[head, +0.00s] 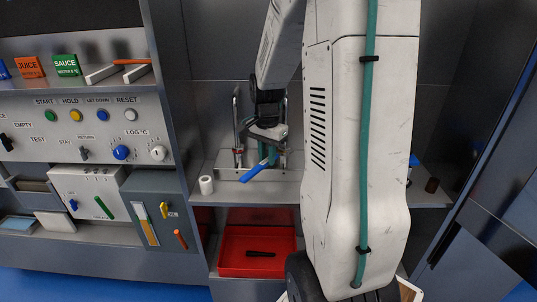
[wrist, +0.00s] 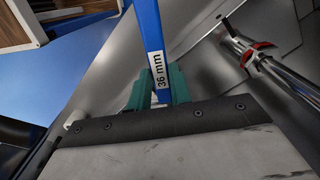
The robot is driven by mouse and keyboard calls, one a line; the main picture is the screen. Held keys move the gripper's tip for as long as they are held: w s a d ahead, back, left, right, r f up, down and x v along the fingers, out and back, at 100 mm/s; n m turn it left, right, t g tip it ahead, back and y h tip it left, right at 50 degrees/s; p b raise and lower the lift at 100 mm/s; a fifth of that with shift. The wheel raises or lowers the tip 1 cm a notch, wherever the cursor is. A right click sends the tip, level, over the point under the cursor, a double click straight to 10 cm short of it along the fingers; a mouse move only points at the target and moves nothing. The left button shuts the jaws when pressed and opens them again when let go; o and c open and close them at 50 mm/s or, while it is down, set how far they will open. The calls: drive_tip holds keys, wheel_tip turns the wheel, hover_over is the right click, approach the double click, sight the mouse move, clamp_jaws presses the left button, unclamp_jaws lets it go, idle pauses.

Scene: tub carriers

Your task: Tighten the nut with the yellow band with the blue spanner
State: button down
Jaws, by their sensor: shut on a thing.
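The blue spanner (wrist: 150,30) is held in my gripper (wrist: 157,90), whose green fingers are shut on it around a label reading "36 mm". In the head view the blue spanner (head: 254,172) slants down to the left below my gripper (head: 268,150), over the shelf of the bay. Its working end cannot be made out. No nut with a yellow band can be made out in either view. A metal pipe fitting with red marks (wrist: 258,47) shows at the right of the wrist view, apart from my gripper.
Upright pipes (head: 237,125) stand at the back of the bay beside my gripper. A white roll (head: 206,185) stands on the shelf to the left. A red tray (head: 258,272) holding a dark object is below. A control panel (head: 85,130) is at left.

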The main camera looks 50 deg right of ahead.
sight(251, 172)
drive_tip(key=shift+s+a, duration=0.15)
drive_tip(key=shift+a, duration=1.7)
drive_tip(key=shift+s+a, duration=0.1)
drive_tip(key=shift+a, duration=1.7)
